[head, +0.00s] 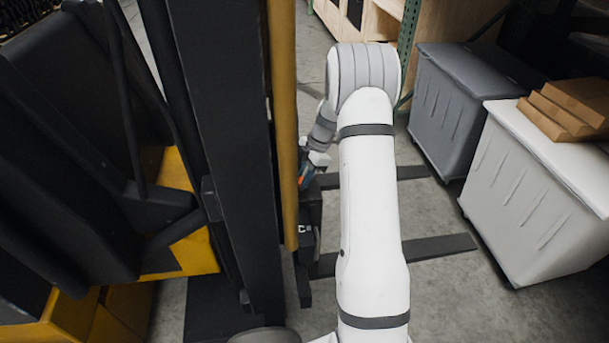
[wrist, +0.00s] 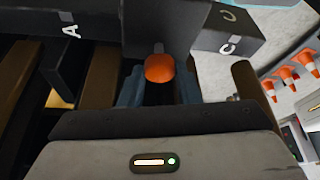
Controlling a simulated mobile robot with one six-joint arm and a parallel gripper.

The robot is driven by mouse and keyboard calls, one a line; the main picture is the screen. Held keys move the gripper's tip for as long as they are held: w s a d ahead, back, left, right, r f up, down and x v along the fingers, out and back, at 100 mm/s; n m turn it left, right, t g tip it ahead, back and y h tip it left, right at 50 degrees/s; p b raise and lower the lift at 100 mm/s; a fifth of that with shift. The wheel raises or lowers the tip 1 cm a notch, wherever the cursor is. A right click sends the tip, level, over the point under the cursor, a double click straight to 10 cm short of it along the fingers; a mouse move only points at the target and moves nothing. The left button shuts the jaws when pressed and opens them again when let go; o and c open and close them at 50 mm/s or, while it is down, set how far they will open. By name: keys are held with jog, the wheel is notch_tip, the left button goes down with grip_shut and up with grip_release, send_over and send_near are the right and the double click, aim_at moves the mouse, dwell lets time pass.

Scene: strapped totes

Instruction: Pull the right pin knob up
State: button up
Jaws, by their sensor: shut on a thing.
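An orange pin knob (wrist: 159,68) shows in the wrist view, at the top of a dark upright part. My gripper (wrist: 160,87) has its blue-grey fingers on either side of the knob and is shut on it. In the head view my gripper (head: 309,170) is beside the yellow mast post, mostly hidden by the post and my white arm. A small orange-red spot shows there, too small to make out clearly. The pin below the knob is hidden.
A yellow post (head: 283,120) and black mast (head: 225,150) stand close left of my arm. Two dark forks (head: 437,247) extend right, low over the floor. A grey tote (head: 455,110) and a white tote (head: 530,190) with cardboard on top stand right. Traffic cones (wrist: 288,76) show in the wrist view.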

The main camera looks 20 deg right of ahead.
grip_shut()
jog(key=shift+r, duration=0.15)
jog(key=shift+w+r+b, duration=0.1)
jog(key=shift+r+b, duration=0.55)
jog(key=shift+r, duration=0.6)
jog(key=o, duration=1)
grip_release()
jog(key=b+v, duration=0.1)
jog(key=v, duration=0.6)
jog(key=shift+d+r+b, duration=0.2)
jog(key=shift+r+b, duration=0.1)
jog(key=shift+b, duration=0.05)
